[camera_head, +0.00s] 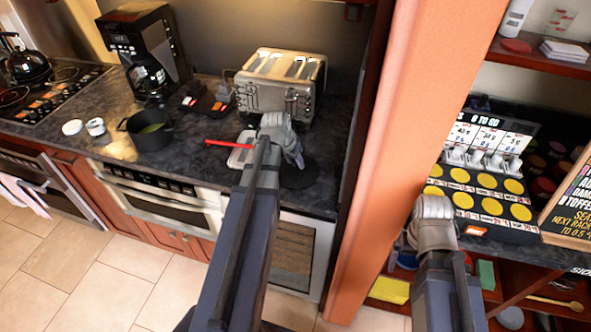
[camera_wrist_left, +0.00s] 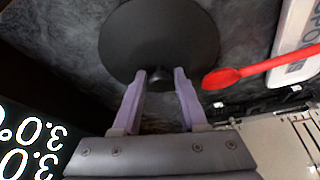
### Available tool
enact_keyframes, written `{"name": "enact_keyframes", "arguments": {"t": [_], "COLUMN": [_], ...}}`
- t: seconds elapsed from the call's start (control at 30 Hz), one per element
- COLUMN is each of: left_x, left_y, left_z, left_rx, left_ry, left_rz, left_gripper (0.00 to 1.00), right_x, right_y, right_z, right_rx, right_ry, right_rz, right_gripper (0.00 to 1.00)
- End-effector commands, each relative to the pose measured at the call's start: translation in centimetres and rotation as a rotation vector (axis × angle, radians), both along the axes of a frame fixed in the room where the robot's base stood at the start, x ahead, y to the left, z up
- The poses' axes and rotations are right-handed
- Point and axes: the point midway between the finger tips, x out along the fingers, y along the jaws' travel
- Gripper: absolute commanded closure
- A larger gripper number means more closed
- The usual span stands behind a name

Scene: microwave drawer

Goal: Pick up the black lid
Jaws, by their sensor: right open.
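The black lid (camera_head: 299,174) lies flat on the dark counter, partly hidden by my left gripper (camera_head: 294,158) in the head view. In the left wrist view the round lid (camera_wrist_left: 158,35) fills the top middle, with its small knob at the near edge of view. My left gripper (camera_wrist_left: 160,75) is open, its two purple fingers on either side of the knob with a small gap at each side. My right gripper (camera_head: 430,210) is in front of the shelf of yellow-topped items at the right, away from the lid.
A red spoon (camera_head: 225,143) lies beside the lid near a white object (camera_head: 240,158). A toaster (camera_head: 280,80) stands behind. A dark pot (camera_head: 150,131) and a coffee maker (camera_head: 142,55) are to the left. An orange post (camera_head: 385,140) bounds the counter at the right.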

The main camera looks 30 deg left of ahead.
Motion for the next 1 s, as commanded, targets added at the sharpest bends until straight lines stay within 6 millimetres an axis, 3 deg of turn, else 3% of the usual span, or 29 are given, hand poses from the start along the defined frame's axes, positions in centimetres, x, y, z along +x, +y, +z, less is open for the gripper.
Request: {"name": "enact_keyframes", "arguments": {"t": [0.03,0.37,1.0], "left_x": [-0.01,-0.02,-0.01], "left_y": [0.0,0.0,-0.01], "left_z": [0.0,-0.01,0.55], "left_rx": [0.0,0.0,0.0], "left_ry": [0.0,0.0,0.0], "left_rz": [0.0,0.0,0.0], "left_gripper": [0.65,1.0,1.0], "right_x": [0.0,0.0,0.0], "right_y": [0.0,0.0,0.0], "right_z": [0.0,0.0,0.54], "right_rx": [0.0,0.0,0.0], "right_ry": [0.0,0.0,0.0], "right_rz": [0.0,0.0,0.0], "right_gripper": [0.0,0.0,0.0]}}
